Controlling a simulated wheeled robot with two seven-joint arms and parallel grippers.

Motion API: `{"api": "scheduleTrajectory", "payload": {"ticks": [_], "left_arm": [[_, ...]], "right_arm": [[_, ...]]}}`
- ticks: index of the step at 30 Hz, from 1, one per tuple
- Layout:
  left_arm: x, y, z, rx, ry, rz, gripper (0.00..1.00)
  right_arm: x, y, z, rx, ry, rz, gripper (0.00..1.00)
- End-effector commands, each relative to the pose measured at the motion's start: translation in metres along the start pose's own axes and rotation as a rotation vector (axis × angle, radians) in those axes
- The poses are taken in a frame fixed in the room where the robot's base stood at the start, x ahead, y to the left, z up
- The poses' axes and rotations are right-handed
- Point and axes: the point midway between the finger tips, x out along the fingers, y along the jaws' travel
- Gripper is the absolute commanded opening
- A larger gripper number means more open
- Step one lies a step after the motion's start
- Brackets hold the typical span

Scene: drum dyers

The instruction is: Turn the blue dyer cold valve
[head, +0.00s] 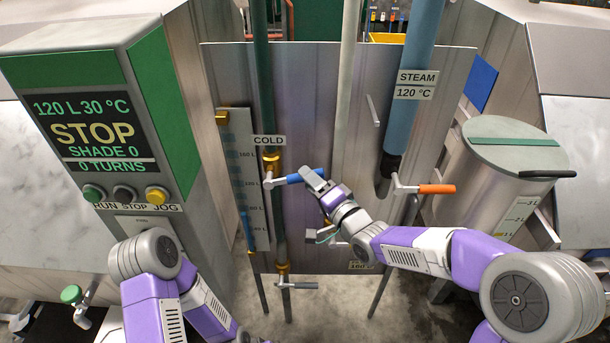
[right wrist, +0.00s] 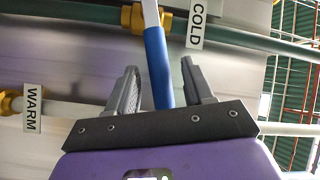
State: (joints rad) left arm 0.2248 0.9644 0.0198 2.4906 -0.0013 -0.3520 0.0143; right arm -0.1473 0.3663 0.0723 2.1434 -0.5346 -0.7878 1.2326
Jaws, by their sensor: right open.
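The cold valve is a brass fitting (head: 271,162) on the green pipe under the COLD label (head: 268,141). Its lever has a white arm and a blue sleeve (head: 293,179), and points right, roughly level. My right gripper (head: 312,179) is at the sleeve's right end. In the right wrist view, the blue sleeve (right wrist: 157,55) runs between the two open fingers of the gripper (right wrist: 160,82), with gaps on both sides. Part of the sleeve's end is hidden by the gripper in the head view. My left arm is at lower left; its gripper is out of view.
To the right, the steam pipe (head: 411,75) has an orange lever (head: 437,188). A lower grey lever (head: 298,286) is on the green pipe. The control box (head: 95,125) reads STOP and 30 °C. A lidded steel drum (head: 490,190) stands at right. The WARM label (right wrist: 32,108) is nearby.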

Motion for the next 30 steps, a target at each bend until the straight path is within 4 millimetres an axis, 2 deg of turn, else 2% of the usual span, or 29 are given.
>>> {"api": "scheduleTrajectory", "payload": {"ticks": [3, 6, 16, 26, 30], "left_arm": [[-0.002, 0.001, 0.000, 0.000, 0.000, 0.000, 0.43], [-0.002, 0.001, 0.000, 0.000, 0.000, 0.000, 0.43], [-0.002, 0.001, 0.000, 0.000, 0.000, 0.000, 0.43], [-0.002, 0.001, 0.000, 0.000, 0.000, 0.000, 0.43], [-0.002, 0.001, 0.000, 0.000, 0.000, 0.000, 0.43]], "right_arm": [[0.017, 0.000, 0.001, 0.000, -0.002, 0.002, 0.52], [0.025, 0.000, 0.000, 0.000, 0.000, 0.002, 0.52], [0.029, 0.001, 0.000, -0.001, 0.001, 0.003, 0.52], [0.029, 0.001, 0.000, -0.001, 0.001, 0.003, 0.03], [0.029, 0.001, 0.000, -0.001, 0.001, 0.003, 0.00]]}}
